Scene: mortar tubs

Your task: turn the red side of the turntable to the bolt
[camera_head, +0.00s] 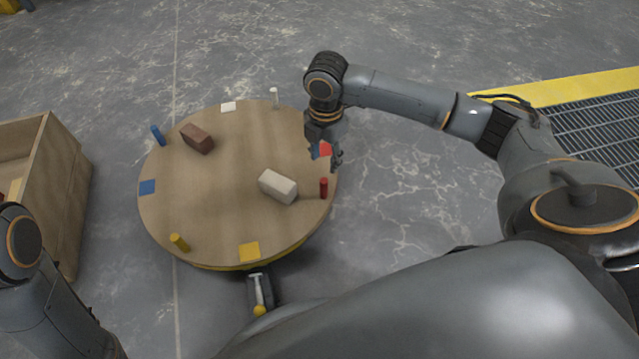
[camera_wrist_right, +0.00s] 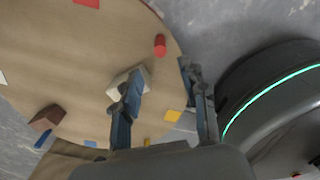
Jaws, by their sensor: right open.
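The round wooden turntable (camera_head: 225,185) carries a red patch (camera_head: 325,149) at its right edge, partly behind my right gripper, and a red peg (camera_head: 323,188). Its yellow patch (camera_head: 249,251) faces the bolt (camera_head: 259,291), a small grey fitting with a yellow knob on the near side. White (camera_head: 228,107) and blue (camera_head: 147,187) patches lie at the far and left edges. My right gripper (camera_head: 332,157) is open at the turntable's right edge, near the red peg. The wrist view shows its spread fingers (camera_wrist_right: 160,85) and the red peg (camera_wrist_right: 160,45) beyond. My left gripper is out of view.
A brown block (camera_head: 197,138) and a cream block (camera_head: 278,186) sit on the turntable. Blue (camera_head: 158,135), white (camera_head: 275,97) and yellow (camera_head: 179,242) pegs stand near its rim. A wooden crate (camera_head: 60,190) stands left; a floor grating (camera_head: 600,130) lies right.

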